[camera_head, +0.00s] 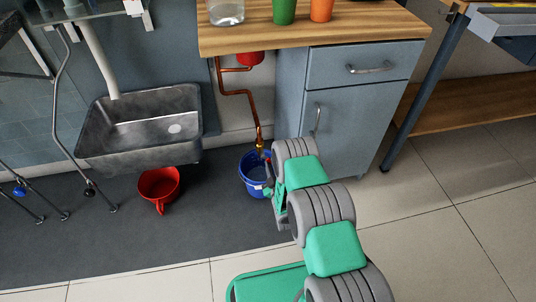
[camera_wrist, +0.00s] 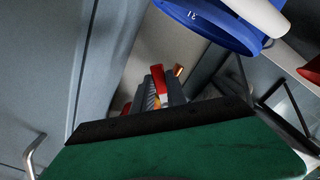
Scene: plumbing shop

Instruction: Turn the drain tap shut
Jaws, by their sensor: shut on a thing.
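The drain tap (camera_head: 260,146) is a small brass fitting at the lower end of a bent copper pipe (camera_head: 238,93) by the cabinet's left side. In the wrist view its red lever (camera_wrist: 160,78) stands between my fingers, with a copper pipe end (camera_wrist: 179,69) just beside it. My gripper (camera_head: 267,164) is at the tap, above and beside the blue bucket. In the wrist view my gripper (camera_wrist: 162,98) is shut on the red lever. My arm hides part of the tap in the head view, so the lever's exact angle cannot be told.
The blue bucket (camera_head: 250,185) stands on the dark mat below the tap; it also shows in the wrist view (camera_wrist: 205,22). The grey cabinet (camera_head: 350,125) is close on the right. A metal sink (camera_head: 110,132) and red container (camera_head: 150,184) are left. A wooden counter (camera_head: 370,27) overhangs.

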